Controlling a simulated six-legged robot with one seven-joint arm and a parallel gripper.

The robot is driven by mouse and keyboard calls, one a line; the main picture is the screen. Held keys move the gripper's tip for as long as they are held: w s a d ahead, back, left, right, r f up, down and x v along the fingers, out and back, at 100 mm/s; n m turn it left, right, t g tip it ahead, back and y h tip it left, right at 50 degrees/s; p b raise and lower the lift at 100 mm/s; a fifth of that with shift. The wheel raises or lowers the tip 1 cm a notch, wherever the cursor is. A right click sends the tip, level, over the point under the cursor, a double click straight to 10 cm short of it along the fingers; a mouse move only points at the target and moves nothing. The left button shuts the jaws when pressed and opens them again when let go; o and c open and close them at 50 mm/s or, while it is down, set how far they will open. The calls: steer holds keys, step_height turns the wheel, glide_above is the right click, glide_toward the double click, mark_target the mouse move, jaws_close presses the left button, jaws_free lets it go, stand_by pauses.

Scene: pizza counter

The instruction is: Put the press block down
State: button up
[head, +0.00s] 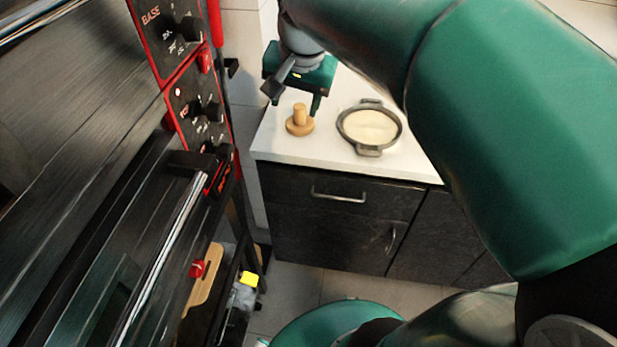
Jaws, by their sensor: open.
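The press block (299,127) is a round light-wood disc with an upright knob. It stands upright on the white counter (279,148), near its left front corner. My gripper (295,103) is green and dark grey and is open just above and behind the block. One finger points down to the right of the knob and a dark part shows to its left. The gripper appears empty. Whether a finger touches the knob cannot be told from this view.
A grey two-handled pan (369,149) with pale dough (370,128) sits right of the block. A dark oven with a red-edged control panel (190,105) stands at the left. Dark cabinets (335,215) lie below the counter. Tiled floor shows in front.

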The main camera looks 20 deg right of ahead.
steer(key=s+a+f+n+t, duration=0.1)
steer(key=s+f+n, duration=0.2)
steer(key=s, duration=0.4)
steer(key=s+a+f+n+t, duration=0.1)
steer(key=s+a+f+n, duration=0.1)
steer(key=s, duration=0.5)
steer(key=shift+s+a+f+n, duration=0.25)
steer(key=shift+s+f+n, duration=0.2)
steer(key=shift+n, duration=0.75)
